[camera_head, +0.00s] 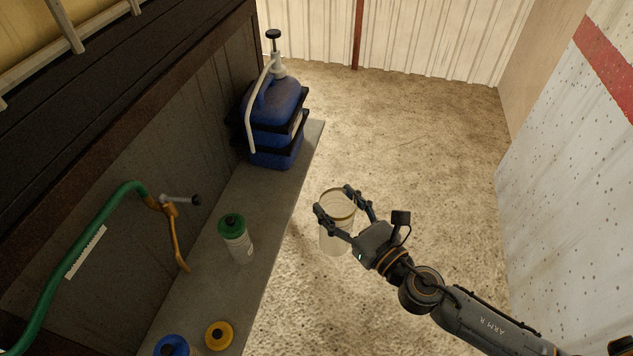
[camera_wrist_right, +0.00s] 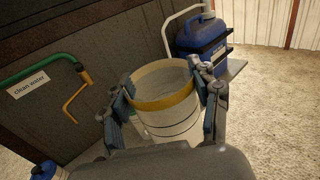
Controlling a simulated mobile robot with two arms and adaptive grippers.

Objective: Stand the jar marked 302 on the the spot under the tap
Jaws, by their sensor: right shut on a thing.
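My right gripper (camera_head: 334,198) is shut on an open, pale see-through jar (camera_head: 336,238) with a yellow rim band. It holds the jar roughly upright, apart from the grey shelf's right edge, with the floor behind it. The jar also shows between the fingers in the right wrist view (camera_wrist_right: 165,104); I cannot read a number on it. The tap (camera_head: 170,208) on the dark wall has an orange-brown spout (camera_head: 179,250) pointing down over the shelf, left of the jar. No distinct spot mark is clear under it. My left gripper is not in view.
A green-lidded bottle (camera_head: 235,240) stands on the grey shelf (camera_head: 213,285) between tap and jar. Blue-lidded (camera_head: 172,346) and yellow-lidded (camera_head: 219,335) containers stand nearer. A blue pump container (camera_head: 275,120) stands at the far end. A green hose (camera_head: 75,250) labelled "clean water" runs to the tap.

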